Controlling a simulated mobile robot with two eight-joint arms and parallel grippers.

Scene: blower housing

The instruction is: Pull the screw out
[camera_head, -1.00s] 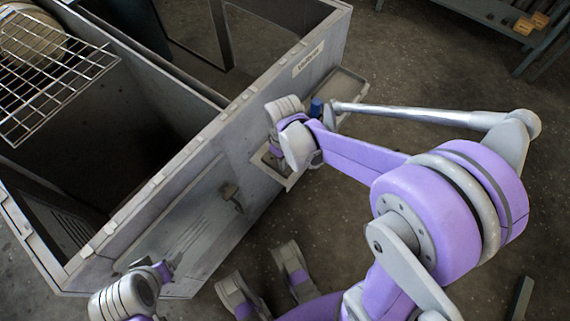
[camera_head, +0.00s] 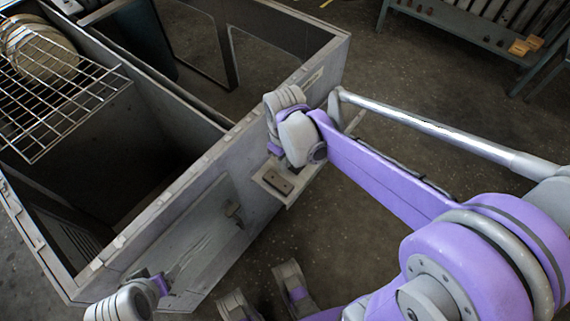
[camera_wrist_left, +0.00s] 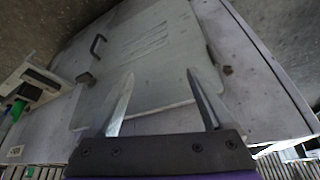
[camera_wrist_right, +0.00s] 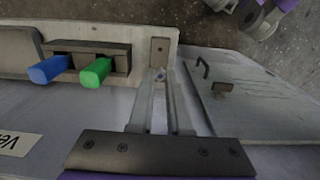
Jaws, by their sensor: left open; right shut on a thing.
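My right gripper (camera_wrist_right: 160,76) is shut at its fingertips on a small metallic piece (camera_wrist_right: 160,73), which looks like the screw; most of it is hidden between the tips. In the head view the right wrist hides these fingertips beside the grey housing (camera_head: 205,178). The housing's side panel (camera_wrist_right: 250,95), with a handle and a latch, lies to the right in the right wrist view. My left gripper (camera_wrist_left: 161,76) is open and empty, its two fingers apart in front of the same panel (camera_wrist_left: 150,55).
A shelf (camera_wrist_right: 100,30) on the housing side carries a brown block (camera_wrist_right: 160,50) and a holder (camera_wrist_right: 118,58) with blue (camera_wrist_right: 50,69) and green (camera_wrist_right: 95,72) handles. A wire rack (camera_head: 60,95) lies over the open housing. A bench (camera_head: 480,25) stands at the back right.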

